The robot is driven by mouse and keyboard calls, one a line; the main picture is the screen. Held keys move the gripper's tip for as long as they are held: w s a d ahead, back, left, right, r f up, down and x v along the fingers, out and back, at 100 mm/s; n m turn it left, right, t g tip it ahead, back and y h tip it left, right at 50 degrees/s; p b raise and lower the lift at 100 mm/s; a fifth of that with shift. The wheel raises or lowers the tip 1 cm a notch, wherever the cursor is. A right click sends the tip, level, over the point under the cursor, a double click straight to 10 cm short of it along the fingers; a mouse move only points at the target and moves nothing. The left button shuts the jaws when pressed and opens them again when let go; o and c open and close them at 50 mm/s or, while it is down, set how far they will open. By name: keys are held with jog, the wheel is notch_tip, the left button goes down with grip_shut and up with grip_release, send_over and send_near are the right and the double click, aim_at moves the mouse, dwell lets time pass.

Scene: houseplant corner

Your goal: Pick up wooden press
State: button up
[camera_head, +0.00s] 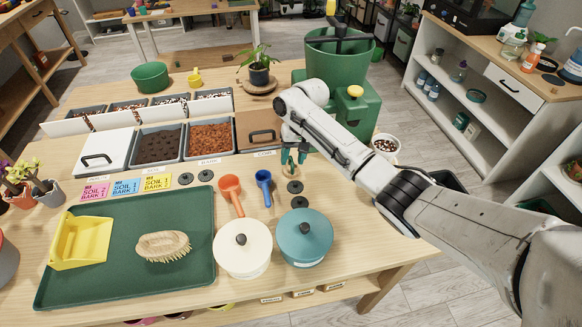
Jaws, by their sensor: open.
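My gripper (293,161) hangs from the arm over the table, with its greenish fingers pointing down and apart. A small pale wooden-looking piece (291,169) shows between and just below the fingertips; it may be the wooden press, but it is too small and too covered to be sure. I cannot tell whether the fingers touch it. A tan wooden panel with a black handle (262,135) covers a bin just left of my gripper.
Several black discs (295,187), a blue scoop (264,188) and an orange scoop (231,193) lie close by. A cream lidded pot (242,262) and a teal one (305,249) stand in front. A green machine (352,104) stands behind. The green tray (185,281) is front left.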

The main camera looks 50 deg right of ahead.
jog(key=shift+f, duration=0.4)
grip_shut()
